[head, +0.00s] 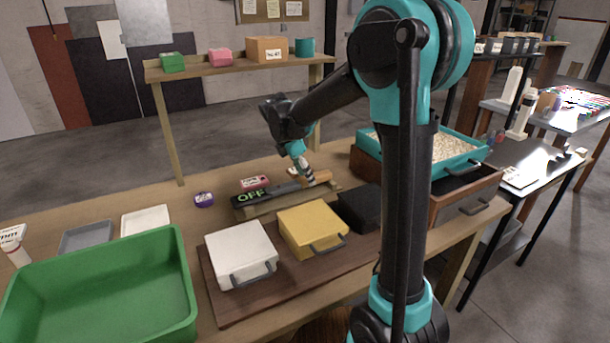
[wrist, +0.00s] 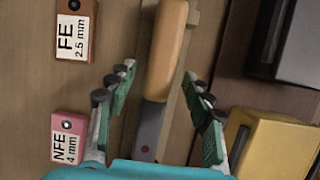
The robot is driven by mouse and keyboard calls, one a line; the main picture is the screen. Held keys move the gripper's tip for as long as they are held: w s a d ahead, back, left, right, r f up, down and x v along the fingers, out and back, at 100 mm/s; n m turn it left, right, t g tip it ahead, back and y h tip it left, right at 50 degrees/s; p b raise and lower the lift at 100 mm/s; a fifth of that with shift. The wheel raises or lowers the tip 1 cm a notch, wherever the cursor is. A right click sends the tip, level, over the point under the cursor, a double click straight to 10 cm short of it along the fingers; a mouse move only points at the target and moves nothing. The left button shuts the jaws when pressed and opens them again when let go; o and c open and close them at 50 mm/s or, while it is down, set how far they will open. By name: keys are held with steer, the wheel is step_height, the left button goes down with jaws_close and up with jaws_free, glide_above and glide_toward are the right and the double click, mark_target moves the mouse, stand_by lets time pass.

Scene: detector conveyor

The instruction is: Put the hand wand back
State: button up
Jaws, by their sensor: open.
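The hand wand has a dark body with a green OFF display (head: 252,196) and a tan wooden handle (head: 320,178). It lies on a low wooden stand (head: 262,209) on the bench. In the wrist view its handle (wrist: 166,45) runs up the middle, with the dark grey body (wrist: 149,130) below. My gripper (head: 304,177) is above the wand near where handle and body meet. In the wrist view my gripper (wrist: 161,84) is open, one finger on each side of the wand with gaps. I cannot tell the exact height above it.
A pink NFE block (wrist: 68,136) and brown FE block (wrist: 76,30) lie left of the wand in the wrist view. White (head: 240,252), yellow (head: 312,228) and black (head: 361,207) boxes stand in front. A green bin (head: 100,290) is at left, a teal tray (head: 455,150) at right.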

mark_target(293, 183)
steer(key=shift+r, duration=0.35)
steer(key=v, duration=1.2)
steer(key=shift+r, duration=0.2)
